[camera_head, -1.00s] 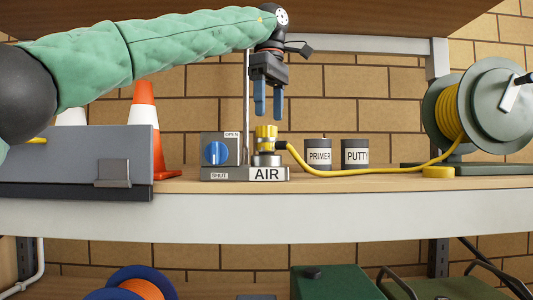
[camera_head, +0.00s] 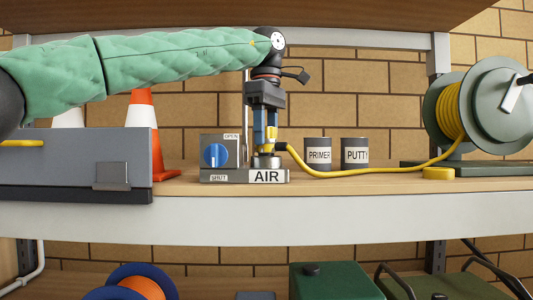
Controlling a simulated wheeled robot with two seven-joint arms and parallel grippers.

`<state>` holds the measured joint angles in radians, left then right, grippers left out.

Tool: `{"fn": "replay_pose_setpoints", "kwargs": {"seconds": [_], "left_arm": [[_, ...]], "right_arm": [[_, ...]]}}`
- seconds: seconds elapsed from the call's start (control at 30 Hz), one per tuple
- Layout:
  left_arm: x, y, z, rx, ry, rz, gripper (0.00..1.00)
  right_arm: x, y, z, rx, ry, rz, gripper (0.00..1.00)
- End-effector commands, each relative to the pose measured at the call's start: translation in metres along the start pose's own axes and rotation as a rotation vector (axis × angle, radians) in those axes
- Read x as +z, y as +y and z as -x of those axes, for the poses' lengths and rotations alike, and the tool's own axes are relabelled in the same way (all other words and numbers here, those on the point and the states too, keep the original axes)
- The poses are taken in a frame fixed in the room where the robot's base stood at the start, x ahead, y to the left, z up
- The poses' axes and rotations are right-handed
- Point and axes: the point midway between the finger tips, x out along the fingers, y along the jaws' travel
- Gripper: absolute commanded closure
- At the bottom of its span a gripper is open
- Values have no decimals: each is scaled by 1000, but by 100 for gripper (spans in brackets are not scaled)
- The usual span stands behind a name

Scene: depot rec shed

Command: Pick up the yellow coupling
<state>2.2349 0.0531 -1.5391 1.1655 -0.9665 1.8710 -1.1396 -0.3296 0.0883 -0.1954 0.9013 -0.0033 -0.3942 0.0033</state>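The yellow coupling (camera_head: 271,134) sits upright on the metal fitting (camera_head: 266,161) of the grey AIR base (camera_head: 267,176). My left gripper (camera_head: 265,133) points straight down over it, with its blue fingers at the coupling's height. The left finger covers the coupling's left part; the right finger appears to pass behind it. I cannot tell whether the fingers touch or grip it. The coupling is still on its fitting. My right gripper is not in view.
A yellow hose (camera_head: 350,173) runs right from the coupling to a hose reel (camera_head: 486,108). A blue valve knob (camera_head: 215,154) is left of it. PRIMER (camera_head: 318,154) and PUTTY (camera_head: 355,153) tins stand right. A traffic cone (camera_head: 143,125) and grey box (camera_head: 75,160) stand left.

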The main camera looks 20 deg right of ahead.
Motion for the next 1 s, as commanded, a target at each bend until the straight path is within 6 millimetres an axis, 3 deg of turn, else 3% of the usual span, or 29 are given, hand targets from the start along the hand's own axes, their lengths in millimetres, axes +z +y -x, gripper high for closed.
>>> {"fn": "replay_pose_setpoints", "kwargs": {"seconds": [0.03,0.1,0.53,0.73,0.9,1.0], "left_arm": [[0,0,0,0,0,0,68],[0,0,0,0,0,0,81],[0,1,9,2,0,2,81],[1,1,38,2,-2,1,81],[29,11,58,2,1,0,81],[47,17,71,3,3,1,81]], "right_arm": [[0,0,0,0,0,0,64],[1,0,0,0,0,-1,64],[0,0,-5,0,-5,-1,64],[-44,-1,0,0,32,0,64],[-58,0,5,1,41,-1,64],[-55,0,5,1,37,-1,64]]}}
